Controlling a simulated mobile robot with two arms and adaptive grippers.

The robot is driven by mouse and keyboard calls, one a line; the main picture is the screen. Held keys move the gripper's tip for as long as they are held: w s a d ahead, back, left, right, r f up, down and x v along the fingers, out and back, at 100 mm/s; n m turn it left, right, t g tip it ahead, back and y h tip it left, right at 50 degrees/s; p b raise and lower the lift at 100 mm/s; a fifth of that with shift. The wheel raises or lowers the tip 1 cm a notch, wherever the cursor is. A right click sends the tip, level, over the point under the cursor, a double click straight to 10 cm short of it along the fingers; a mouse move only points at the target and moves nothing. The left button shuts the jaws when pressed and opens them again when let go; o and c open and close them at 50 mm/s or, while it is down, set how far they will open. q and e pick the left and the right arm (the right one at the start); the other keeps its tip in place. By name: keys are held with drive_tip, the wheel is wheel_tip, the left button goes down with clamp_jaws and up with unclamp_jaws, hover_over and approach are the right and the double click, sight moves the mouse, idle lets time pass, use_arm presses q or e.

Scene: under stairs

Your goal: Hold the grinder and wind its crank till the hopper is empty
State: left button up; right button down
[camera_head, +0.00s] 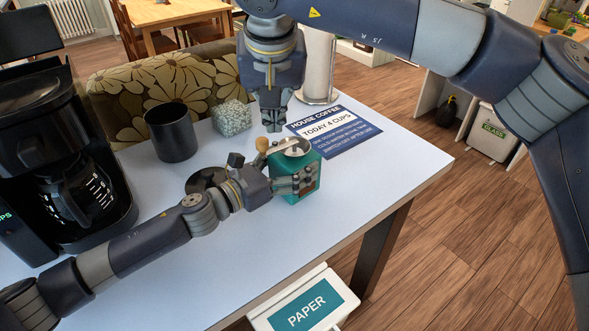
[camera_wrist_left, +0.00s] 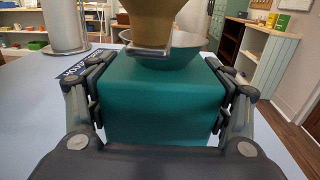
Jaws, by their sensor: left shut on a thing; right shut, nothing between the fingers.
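The grinder has a green box body (camera_head: 301,188) and a round metal hopper (camera_head: 291,147) on top, and it stands on the table. The crank's wooden knob (camera_head: 262,145) is at the hopper's left side; it looms large in the left wrist view (camera_wrist_left: 150,18). My left gripper (camera_head: 296,184) is shut on the green body, with one finger on each side in the left wrist view (camera_wrist_left: 160,108). My right gripper (camera_head: 275,127) points down, shut and empty, just above and behind the knob, apart from it. I cannot tell what the hopper holds.
A dark cup (camera_head: 171,133), a speckled box (camera_head: 231,118) and a coffee sign (camera_head: 336,131) stand or lie behind the grinder. A paper roll (camera_head: 318,65) is farther back. The coffee machine (camera_head: 62,150) is at left. The tabletop (camera_head: 405,150) at right is clear.

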use_arm(q)
drive_tip(key=o, duration=1.5)
